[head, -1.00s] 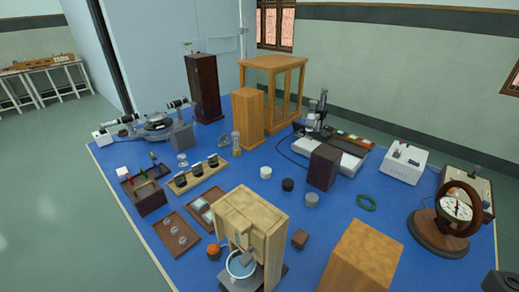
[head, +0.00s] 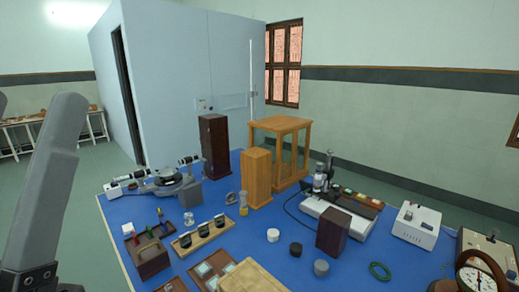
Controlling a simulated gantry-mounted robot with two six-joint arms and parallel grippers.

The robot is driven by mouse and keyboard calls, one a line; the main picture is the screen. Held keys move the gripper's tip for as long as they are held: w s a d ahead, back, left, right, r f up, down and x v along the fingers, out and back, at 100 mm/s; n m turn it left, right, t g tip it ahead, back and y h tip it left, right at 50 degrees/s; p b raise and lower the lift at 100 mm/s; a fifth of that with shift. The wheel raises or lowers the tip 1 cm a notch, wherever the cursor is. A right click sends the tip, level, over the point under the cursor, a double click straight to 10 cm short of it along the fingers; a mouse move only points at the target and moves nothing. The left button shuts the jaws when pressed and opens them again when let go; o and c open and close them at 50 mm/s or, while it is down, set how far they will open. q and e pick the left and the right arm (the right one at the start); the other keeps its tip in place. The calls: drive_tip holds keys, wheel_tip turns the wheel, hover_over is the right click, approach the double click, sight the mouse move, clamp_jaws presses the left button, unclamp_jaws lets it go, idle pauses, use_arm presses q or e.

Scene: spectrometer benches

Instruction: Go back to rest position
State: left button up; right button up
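A grey link of my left arm (head: 48,185) rises along the left edge in the head view, with a dark joint at the bottom left corner. The fingers of my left gripper are not in the picture. My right arm and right gripper are not in view. The bench has a blue top (head: 120,208) with instruments spread over it. I see no object held by either arm.
A spectrometer (head: 165,180) stands at the bench's left. Behind are a dark tall box (head: 214,147), a wooden box (head: 257,180) and a glazed case (head: 285,125). A microscope (head: 322,178), white box (head: 415,226) and round dial instrument (head: 478,280) stand to the right.

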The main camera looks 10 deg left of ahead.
use_arm(q)
wheel_tip(320, 180, up, 36)
drive_tip(key=w+g+h+p, duration=0.1)
drive_tip(key=w+p, duration=0.1)
drive_tip(key=p, duration=3.6)
drive_tip(key=shift+w+d+n+g, duration=0.35)
drive_tip(key=shift+n+g, duration=0.05)
drive_tip(key=shift+f, duration=0.1)
